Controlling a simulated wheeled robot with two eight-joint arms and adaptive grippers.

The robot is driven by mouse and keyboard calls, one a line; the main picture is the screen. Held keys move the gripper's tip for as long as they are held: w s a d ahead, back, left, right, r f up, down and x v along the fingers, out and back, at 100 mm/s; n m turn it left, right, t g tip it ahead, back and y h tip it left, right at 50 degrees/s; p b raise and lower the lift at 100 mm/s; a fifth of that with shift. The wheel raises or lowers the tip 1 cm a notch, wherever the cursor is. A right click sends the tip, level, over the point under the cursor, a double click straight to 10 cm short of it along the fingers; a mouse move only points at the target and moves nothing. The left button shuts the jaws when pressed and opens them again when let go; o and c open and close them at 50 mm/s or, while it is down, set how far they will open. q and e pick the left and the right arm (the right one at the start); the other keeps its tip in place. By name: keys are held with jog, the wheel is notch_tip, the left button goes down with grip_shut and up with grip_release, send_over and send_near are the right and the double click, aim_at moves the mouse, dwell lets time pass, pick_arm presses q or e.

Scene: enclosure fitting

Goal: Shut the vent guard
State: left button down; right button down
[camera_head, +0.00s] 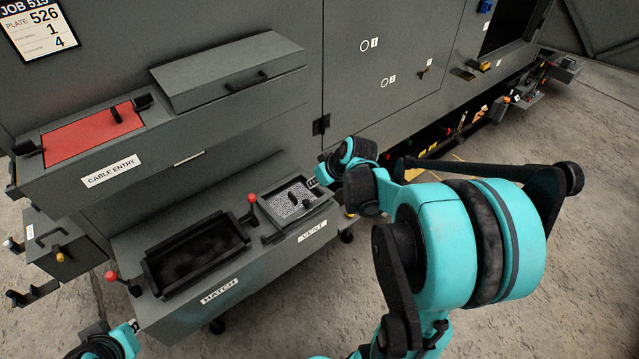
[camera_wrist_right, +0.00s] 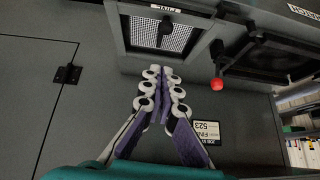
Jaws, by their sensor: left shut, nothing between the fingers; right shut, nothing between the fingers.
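My left gripper (camera_head: 134,325) is shut and empty, low at the left.
The open black hatch tray (camera_head: 200,250) lies left of the vent, with red-knobbed levers (camera_head: 252,198) and (camera_head: 111,276). Above are the red cable entry panel (camera_head: 90,135) and a grey lidded box (camera_head: 225,75). Floor (camera_head: 290,310) is clear in front.

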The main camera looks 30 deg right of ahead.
jog(key=b, duration=0.2)
send_over(309, 205)
jog(key=w, duration=0.1)
jog(key=f, duration=0.5)
jog(key=shift+w+d+f, duration=0.1)
jog(key=shift+d, duration=0.1)
jog(key=shift+s+f+b, duration=0.2)
jog(key=shift+f+b, duration=0.05)
jog(key=shift+f, duration=0.3)
jog(key=shift+s+f+b, duration=0.15)
jog(key=shift+f+b, duration=0.1)
jog(key=shift+f, duration=0.3)
jog(key=shift+s+a+f, duration=0.1)
jog(key=shift+s+f, duration=0.1)
jog(key=shift+f, duration=0.35)
jog(key=f+b, duration=0.1)
jog(key=s+f+b, duration=0.1)
jog(key=f, duration=0.1)
jog(key=f+b, duration=0.1)
jog(key=b, duration=0.1)
jog(key=shift+s+f, duration=0.2)
jog(key=shift+s, duration=0.25)
jog(key=shift+r, duration=0.1)
